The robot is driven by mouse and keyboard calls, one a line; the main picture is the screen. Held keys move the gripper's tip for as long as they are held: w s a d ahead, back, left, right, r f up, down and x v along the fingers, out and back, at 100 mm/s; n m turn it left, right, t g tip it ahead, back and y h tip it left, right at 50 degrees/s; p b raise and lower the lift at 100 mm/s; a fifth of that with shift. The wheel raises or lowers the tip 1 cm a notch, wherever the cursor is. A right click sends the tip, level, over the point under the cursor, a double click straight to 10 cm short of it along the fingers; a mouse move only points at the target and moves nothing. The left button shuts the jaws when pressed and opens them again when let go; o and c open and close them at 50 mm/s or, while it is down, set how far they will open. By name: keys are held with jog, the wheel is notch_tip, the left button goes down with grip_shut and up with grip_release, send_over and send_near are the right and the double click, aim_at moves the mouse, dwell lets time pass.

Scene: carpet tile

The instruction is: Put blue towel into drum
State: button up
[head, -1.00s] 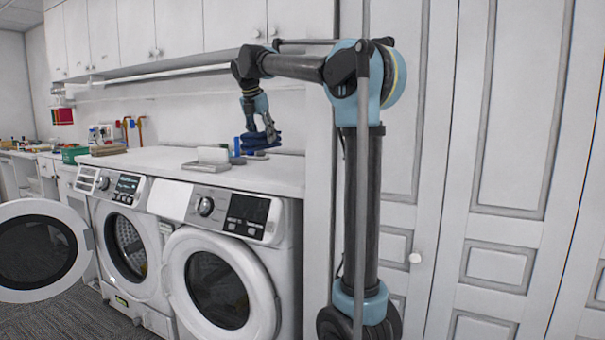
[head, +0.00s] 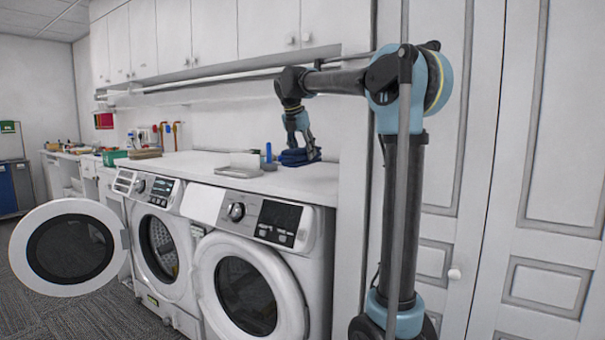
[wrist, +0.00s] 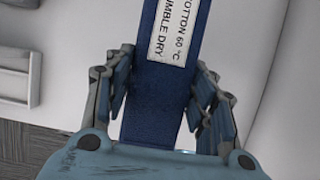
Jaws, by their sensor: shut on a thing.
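The blue towel (head: 297,158) is folded and held at the right end of the white counter, above the right machine. In the wrist view the towel (wrist: 150,105) shows a white care label, and the fingers of my gripper (wrist: 160,100) stand on both sides of it. My gripper (head: 304,142) is shut on the towel. The left washing machine has its round door (head: 66,248) swung open to the left, and its metal drum (head: 160,243) shows inside. The right machine's round door (head: 246,297) is shut.
A grey-white tray-like item (head: 240,168) and a blue bottle (head: 268,153) stand on the counter (head: 200,160) beside the towel. A green box (head: 113,157) stands farther left. Wall cabinets hang above. Carpet floor (head: 90,315) is clear in front of the left machine.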

jog(key=shift+f, duration=3.1)
jog(key=o, duration=1.6)
